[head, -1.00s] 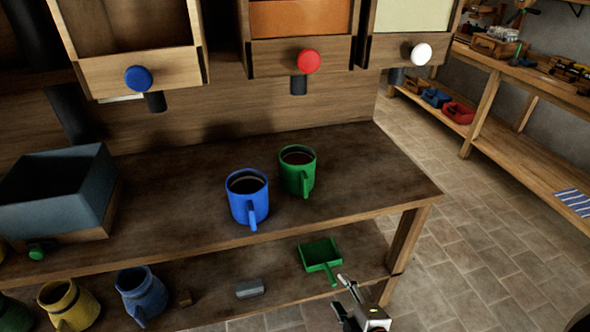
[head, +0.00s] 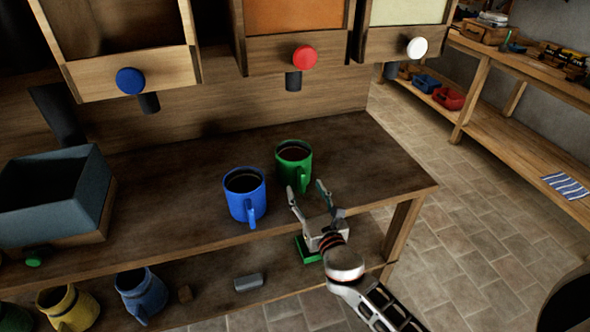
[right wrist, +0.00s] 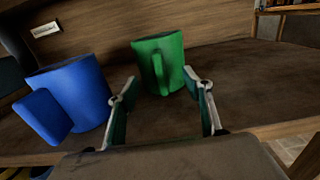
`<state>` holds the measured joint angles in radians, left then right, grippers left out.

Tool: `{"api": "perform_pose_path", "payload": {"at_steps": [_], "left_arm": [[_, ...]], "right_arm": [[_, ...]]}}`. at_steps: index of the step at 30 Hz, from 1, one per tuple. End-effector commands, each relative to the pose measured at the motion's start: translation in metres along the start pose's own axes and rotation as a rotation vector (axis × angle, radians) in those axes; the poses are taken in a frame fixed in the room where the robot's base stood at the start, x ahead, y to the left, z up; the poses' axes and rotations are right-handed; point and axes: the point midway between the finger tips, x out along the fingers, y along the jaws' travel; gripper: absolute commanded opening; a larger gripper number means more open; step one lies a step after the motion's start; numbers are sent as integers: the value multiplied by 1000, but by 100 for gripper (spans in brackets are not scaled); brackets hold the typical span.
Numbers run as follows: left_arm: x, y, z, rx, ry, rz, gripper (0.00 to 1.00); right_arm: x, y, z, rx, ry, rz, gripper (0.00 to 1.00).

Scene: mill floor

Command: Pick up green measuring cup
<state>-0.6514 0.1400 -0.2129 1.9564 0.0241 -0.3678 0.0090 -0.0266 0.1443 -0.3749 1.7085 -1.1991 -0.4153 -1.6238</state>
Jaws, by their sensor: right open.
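The green measuring cup (head: 293,168) stands upright on the wooden bench, its handle facing me and dark contents showing inside. My right gripper (head: 307,192) is open and empty just in front of the cup, its fingers pointing at it. In the right wrist view the cup (right wrist: 159,62) appears ahead between and beyond the two fingertips (right wrist: 159,90), its handle toward the gripper. I see no contact. My left gripper is not in view.
A blue cup (head: 245,196) stands close to the left of the green one; it also shows in the right wrist view (right wrist: 82,88). A grey-blue bin (head: 52,195) sits at the left. A green scoop (head: 304,250) lies on the lower shelf. Bench space right of the green cup is clear.

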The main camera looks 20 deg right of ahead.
Motion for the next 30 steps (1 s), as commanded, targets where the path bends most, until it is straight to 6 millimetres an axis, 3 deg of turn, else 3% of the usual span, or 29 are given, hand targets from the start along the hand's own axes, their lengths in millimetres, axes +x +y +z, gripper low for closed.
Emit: {"api": "perform_pose_path", "payload": {"at_steps": [12, 20, 26, 30], "left_arm": [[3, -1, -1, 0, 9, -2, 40], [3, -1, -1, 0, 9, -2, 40], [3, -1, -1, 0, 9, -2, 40], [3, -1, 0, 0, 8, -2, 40]], "right_arm": [[50, -2, -6, 4, 1, 0, 50], [53, -2, -6, 4, 2, 0, 50], [53, -2, -6, 4, 2, 0, 4], [52, -2, -6, 4, 2, 0, 0]]}}
